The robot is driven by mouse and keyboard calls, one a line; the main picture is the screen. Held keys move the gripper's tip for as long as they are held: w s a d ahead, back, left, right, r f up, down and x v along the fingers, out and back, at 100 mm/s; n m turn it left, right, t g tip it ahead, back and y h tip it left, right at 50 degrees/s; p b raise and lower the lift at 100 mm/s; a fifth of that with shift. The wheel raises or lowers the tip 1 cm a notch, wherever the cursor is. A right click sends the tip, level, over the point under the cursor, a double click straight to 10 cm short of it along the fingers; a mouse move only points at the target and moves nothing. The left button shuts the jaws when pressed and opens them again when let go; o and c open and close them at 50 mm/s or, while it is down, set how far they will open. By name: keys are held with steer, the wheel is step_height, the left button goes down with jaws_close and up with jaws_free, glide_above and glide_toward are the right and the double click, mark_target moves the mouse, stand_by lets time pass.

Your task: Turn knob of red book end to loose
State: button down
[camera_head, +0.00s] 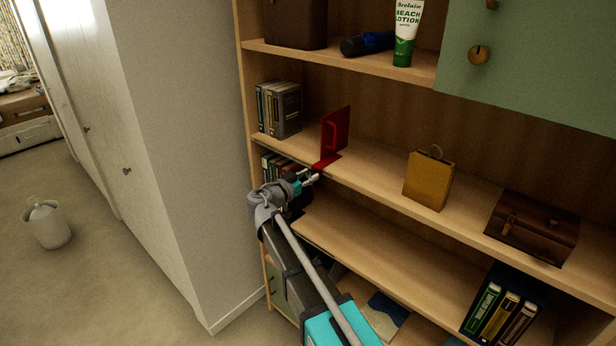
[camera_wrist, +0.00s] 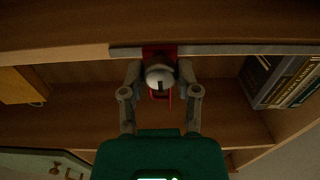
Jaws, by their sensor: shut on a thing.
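The red book end (camera_head: 334,135) stands upright on the middle shelf (camera_head: 385,185), with its base at the shelf's front edge. In the wrist view, its red part (camera_wrist: 158,50) shows behind a pale round knob (camera_wrist: 160,77) with a dark slot. My gripper (camera_head: 312,178) is at the shelf edge just below the book end. In the wrist view, the fingers of my gripper (camera_wrist: 160,72) are on both sides of the knob, shut on it. The knob is too small to make out clearly in the head view.
Grey books (camera_head: 280,109) stand left of the book end, and a yellow box (camera_head: 428,180) and a dark wooden box (camera_head: 532,227) to its right. More books (camera_head: 272,165) sit on the shelf below, close to my gripper. A white wall (camera_head: 190,150) bounds the left side.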

steer(key=n, duration=0.4)
steer(key=shift+n, duration=0.3)
steer(key=n, duration=1.3)
stand_by(0.3)
steer(key=shift+c, duration=1.9)
jaws_free()
